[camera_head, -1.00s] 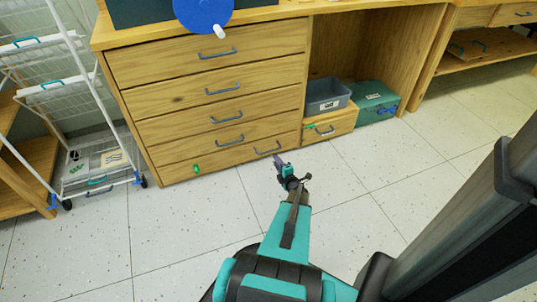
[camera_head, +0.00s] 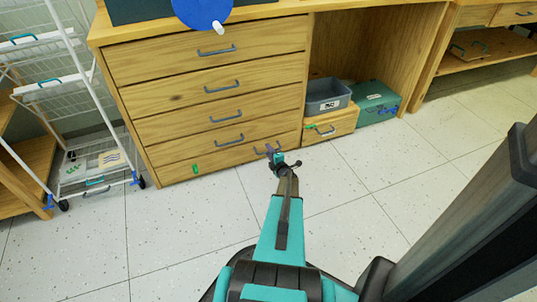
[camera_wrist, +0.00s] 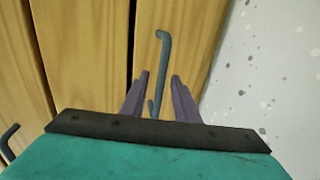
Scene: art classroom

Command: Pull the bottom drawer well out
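The bottom drawer (camera_head: 225,159) is the lowest wooden front of the cabinet and sits flush with the fronts above. A grey bar handle stands near its right end, mostly hidden behind my gripper (camera_head: 271,152) in the head view. In the wrist view the handle (camera_wrist: 162,55) runs lengthwise ahead of my gripper (camera_wrist: 161,80). Its near end shows between the two purple fingers, which are apart on either side of it. The gripper is open; I cannot tell if a finger touches the handle. The bottom drawer front (camera_wrist: 185,40) also shows there.
Several drawers with grey handles (camera_head: 226,116) are above. A small green piece (camera_head: 195,169) is at the bottom drawer's left. A grey bin (camera_head: 327,97) sits on a wooden box (camera_head: 335,125) at right, beside a teal box (camera_head: 377,106). A white wire cart (camera_head: 95,165) stands left. The floor in front is clear.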

